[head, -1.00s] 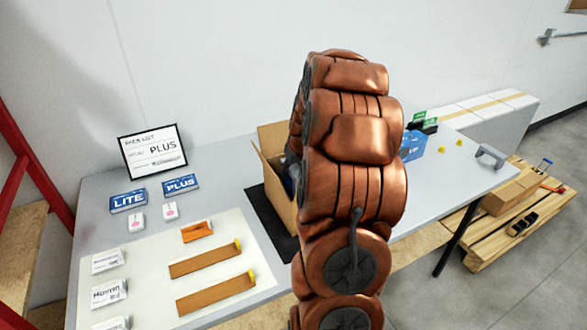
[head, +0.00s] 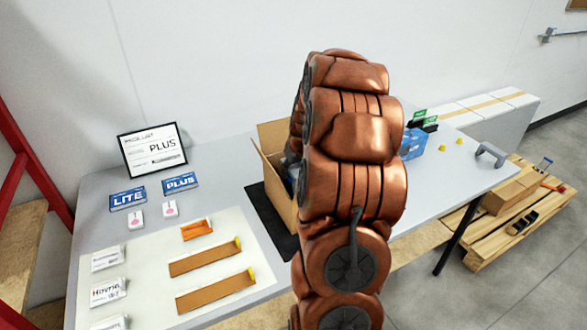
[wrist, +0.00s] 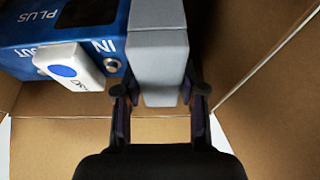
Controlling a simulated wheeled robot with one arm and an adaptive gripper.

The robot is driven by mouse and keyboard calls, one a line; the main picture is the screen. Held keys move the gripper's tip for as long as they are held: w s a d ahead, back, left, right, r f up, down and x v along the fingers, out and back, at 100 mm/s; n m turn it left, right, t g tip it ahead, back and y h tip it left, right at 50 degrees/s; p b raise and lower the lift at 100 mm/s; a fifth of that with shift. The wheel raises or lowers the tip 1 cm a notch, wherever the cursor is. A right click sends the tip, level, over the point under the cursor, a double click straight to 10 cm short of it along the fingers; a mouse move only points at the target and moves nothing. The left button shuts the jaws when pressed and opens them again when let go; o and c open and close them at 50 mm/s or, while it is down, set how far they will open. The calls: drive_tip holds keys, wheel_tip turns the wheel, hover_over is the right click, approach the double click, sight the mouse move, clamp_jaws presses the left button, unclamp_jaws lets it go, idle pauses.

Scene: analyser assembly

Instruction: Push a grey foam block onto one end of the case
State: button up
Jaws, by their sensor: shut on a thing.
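In the wrist view my gripper (wrist: 160,92) is shut on a grey foam block (wrist: 158,62), with one finger on each side of it. The block stands beside the end of the blue case (wrist: 95,18), which is marked PLUS, IN and OUT. The block looks close against that end; whether it is fully seated I cannot tell. A white tag with a blue dot (wrist: 75,66) lies against the case. All are inside the open cardboard box (wrist: 262,112). In the head view my arm hides the gripper and block, and covers much of the box (head: 283,198).
The cardboard walls stand close to the gripper. On the table (head: 232,165) are a pale mat (head: 150,245) with cardboard strips and labels, LITE (head: 128,199) and PLUS (head: 180,183) cards, and a display sign (head: 153,151). A blue container (head: 413,145) stands right of my arm.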

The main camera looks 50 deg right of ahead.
drive_tip(key=o, duration=1)
drive_tip(key=shift+f, duration=0.1)
drive_tip(key=shift+r, duration=3.55)
